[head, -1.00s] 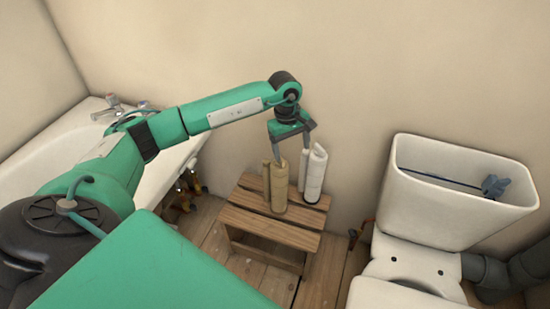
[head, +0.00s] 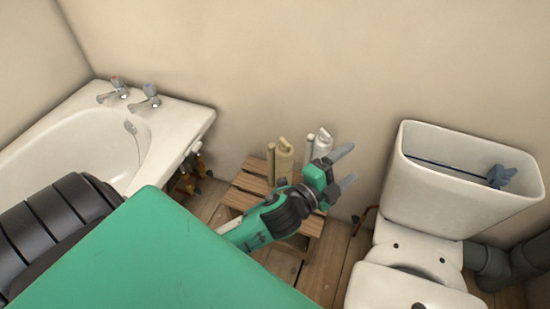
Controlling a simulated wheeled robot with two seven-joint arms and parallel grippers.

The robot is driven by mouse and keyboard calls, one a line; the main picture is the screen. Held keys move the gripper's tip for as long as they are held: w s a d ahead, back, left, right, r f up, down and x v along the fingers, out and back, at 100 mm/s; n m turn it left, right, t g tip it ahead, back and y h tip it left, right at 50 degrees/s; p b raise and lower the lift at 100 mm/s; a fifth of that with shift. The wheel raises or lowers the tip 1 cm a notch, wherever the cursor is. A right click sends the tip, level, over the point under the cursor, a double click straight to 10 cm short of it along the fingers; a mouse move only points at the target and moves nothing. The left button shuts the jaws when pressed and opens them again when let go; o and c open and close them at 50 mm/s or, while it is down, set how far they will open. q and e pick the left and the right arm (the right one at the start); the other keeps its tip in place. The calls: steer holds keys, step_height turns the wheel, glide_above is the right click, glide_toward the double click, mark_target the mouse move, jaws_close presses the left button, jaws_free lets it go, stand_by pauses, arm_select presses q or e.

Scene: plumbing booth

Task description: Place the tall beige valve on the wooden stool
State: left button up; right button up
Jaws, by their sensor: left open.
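The tall beige valve (head: 284,158) stands upright on the wooden stool (head: 246,184), towards its back; its lower part is partly hidden by my arm. A similar white valve (head: 323,143) stands just right of it, its lower part hidden behind my gripper. My left gripper (head: 346,166) is open and empty, to the right of the beige valve and apart from it, with its fingers pointing right. My left wrist covers the stool's right part. My right gripper is out of view.
A bathtub (head: 165,112) with two taps (head: 150,95) lies on the left. A toilet with an open cistern (head: 420,187) stands on the right. Brassy pipe fittings (head: 198,167) are by the tub's end. The wall is close behind the stool.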

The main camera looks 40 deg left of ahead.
arm_select(q)
steer(key=s+a+f+n+g+y, duration=0.2)
steer(key=s+f+n+g, duration=0.4)
steer(key=s, duration=0.4)
steer(key=s+a+f+n+g+y, duration=0.1)
steer(key=s+a+f+n+g, duration=0.2)
steer(key=s+f+n+g, duration=0.3)
steer(key=s+f+n, duration=0.3)
steer(key=s+f, duration=0.1)
steer(key=s, duration=0.1)
steer(key=shift+n+y, duration=0.3)
steer(key=shift+y, duration=0.1)
steer(key=shift+f, duration=0.1)
steer(key=shift+s, duration=0.1)
